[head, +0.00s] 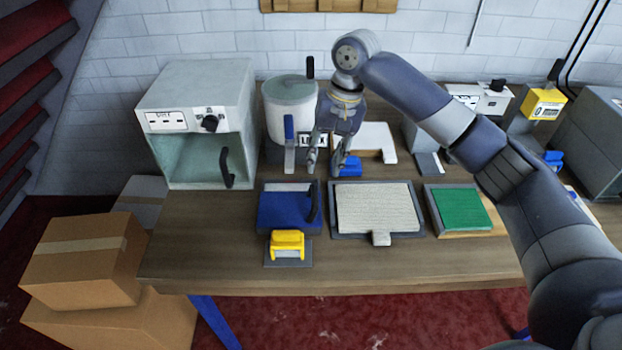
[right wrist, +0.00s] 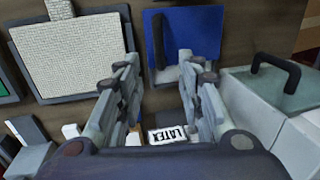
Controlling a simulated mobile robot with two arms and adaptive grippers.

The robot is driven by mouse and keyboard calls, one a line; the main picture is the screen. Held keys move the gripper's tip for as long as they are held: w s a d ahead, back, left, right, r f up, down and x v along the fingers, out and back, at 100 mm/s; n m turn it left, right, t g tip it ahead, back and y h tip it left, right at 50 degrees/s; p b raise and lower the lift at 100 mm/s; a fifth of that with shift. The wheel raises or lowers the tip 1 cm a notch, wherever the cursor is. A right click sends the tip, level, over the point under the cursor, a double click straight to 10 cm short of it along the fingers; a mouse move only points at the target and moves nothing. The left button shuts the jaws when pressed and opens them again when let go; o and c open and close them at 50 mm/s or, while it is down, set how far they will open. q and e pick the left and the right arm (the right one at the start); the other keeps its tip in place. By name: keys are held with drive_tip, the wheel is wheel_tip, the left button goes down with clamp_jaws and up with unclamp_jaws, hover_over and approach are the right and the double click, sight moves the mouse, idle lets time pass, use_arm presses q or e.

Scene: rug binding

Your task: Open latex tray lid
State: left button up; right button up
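A blue-covered tray (head: 280,210) with a dark frame lies flat on the table, left of centre. A black bar handle (head: 311,207) stands at its right side, and a pale strip runs along its back edge. The tray (right wrist: 205,32) and handle (right wrist: 158,42) also show ahead of the fingers in the right wrist view. My right gripper (head: 324,166) is open and empty, above and behind the tray's back right corner, apart from the handle. A LATEX label (right wrist: 168,134) shows between its fingers in the right wrist view. My left gripper is not in view.
A grey box with an open front (head: 195,115) and a lidded pot (head: 290,105) stand behind the tray. A yellow tool (head: 287,242) sits at its front edge. A framed textured mat (head: 375,207) and a green pad (head: 460,210) lie to the right.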

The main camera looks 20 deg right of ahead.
sight(315, 197)
drive_tip(key=f, duration=0.2)
drive_tip(key=a+f+p, duration=0.1)
drive_tip(key=f, duration=0.5)
drive_tip(key=shift+s+a+p, duration=0.3)
drive_tip(key=shift+s+p, duration=0.05)
drive_tip(key=shift+a+f, duration=0.15)
drive_tip(key=shift+f, duration=0.6)
drive_tip(key=c, duration=0.5)
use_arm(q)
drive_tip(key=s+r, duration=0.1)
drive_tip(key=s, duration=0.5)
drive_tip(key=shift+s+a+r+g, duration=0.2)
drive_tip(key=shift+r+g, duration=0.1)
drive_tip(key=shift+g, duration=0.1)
use_arm(e)
clamp_jaws()
